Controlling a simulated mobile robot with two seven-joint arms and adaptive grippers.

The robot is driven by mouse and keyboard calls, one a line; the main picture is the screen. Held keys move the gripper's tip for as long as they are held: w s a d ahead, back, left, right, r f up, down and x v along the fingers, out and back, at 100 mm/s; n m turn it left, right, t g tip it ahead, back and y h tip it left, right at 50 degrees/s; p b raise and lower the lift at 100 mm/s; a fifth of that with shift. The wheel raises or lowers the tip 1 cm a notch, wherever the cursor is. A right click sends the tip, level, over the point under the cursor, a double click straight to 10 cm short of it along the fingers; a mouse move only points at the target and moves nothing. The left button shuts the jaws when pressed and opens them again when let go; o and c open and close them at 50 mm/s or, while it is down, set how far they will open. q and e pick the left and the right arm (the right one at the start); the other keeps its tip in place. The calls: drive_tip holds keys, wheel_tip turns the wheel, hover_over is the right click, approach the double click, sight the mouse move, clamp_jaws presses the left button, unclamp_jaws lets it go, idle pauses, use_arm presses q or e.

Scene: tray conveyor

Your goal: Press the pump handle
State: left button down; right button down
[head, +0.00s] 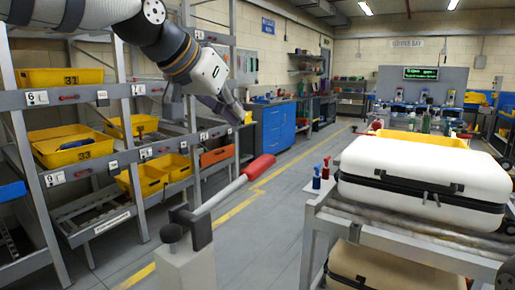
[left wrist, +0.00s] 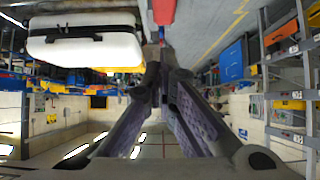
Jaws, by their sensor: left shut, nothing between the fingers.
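The pump handle (head: 221,192) is a grey bar with a red grip (head: 259,167) at its end. It slants up to the right from a black pivot on a pale post (head: 186,267) in the lower middle of the head view. The red grip also shows at the top of the left wrist view (left wrist: 164,10). My left gripper (head: 239,119) is shut and empty, tilted downward, above and a little left of the red grip, with a gap between them. Its purple-grey fingers reach up the middle of the left wrist view (left wrist: 160,58). My right gripper is not in view.
A shelf rack with yellow bins (head: 73,147) stands at the left.

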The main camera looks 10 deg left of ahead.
use_arm(q)
approach(267, 156)
drive_tip(key=w, duration=0.1)
drive_tip(key=w+d+r, duration=0.1)
drive_tip(key=shift+w+d, duration=0.25)
drive_tip(key=shift+w, duration=0.1)
drive_tip(key=shift+w+d+f, duration=0.1)
drive_tip(key=shift+f, duration=0.85)
drive_tip(key=shift+w+f, duration=0.15)
drive_tip(key=shift+f, duration=0.8)
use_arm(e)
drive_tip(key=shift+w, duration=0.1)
